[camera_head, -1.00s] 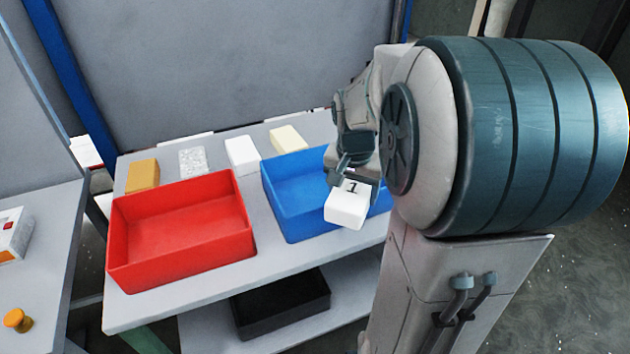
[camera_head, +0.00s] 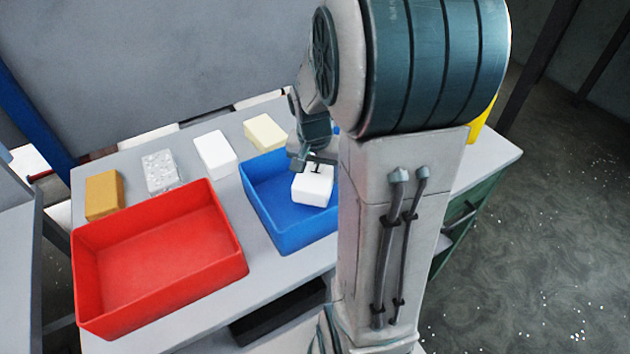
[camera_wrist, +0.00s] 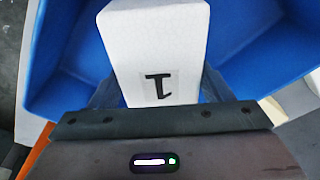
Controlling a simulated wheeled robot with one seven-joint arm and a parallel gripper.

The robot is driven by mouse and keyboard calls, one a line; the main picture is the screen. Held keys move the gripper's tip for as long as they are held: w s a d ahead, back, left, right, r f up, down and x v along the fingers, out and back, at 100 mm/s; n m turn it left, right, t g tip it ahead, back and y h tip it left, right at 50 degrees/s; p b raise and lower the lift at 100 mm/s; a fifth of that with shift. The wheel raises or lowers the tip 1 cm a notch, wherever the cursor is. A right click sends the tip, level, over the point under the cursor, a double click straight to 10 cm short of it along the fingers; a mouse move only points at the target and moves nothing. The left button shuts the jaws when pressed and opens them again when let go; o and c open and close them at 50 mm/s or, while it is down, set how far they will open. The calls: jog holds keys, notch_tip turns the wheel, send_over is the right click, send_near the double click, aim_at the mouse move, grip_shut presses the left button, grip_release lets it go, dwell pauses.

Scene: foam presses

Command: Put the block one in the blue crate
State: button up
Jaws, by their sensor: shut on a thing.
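Block one is a white block (camera_head: 312,187) marked with a black 1. My gripper (camera_head: 312,165) is shut on it from above. In the wrist view the block (camera_wrist: 158,45) sits between my fingers (camera_wrist: 160,92), with the numeral facing the camera. The blue crate (camera_head: 262,205) stands on the table, and the block shows over its interior. The crate's blue walls (camera_wrist: 65,60) surround the block in the wrist view. I cannot tell how high the block is above the crate floor. My arm hides the crate's right part in the head view.
A red crate (camera_head: 160,258) stands left of the blue one, empty. Behind the crates are an orange block (camera_head: 104,195), a speckled grey block (camera_head: 161,172), a white block (camera_head: 215,154) and a cream block (camera_head: 265,132). A black bin (camera_head: 280,312) is below the tabletop.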

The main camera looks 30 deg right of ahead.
jog(key=shift+f, duration=2.15)
jog(key=shift+f, duration=0.25)
jog(key=o, duration=1)
jog(key=shift+r, duration=0.15)
jog(key=shift+c, duration=0.2)
jog(key=shift+r, duration=0.1)
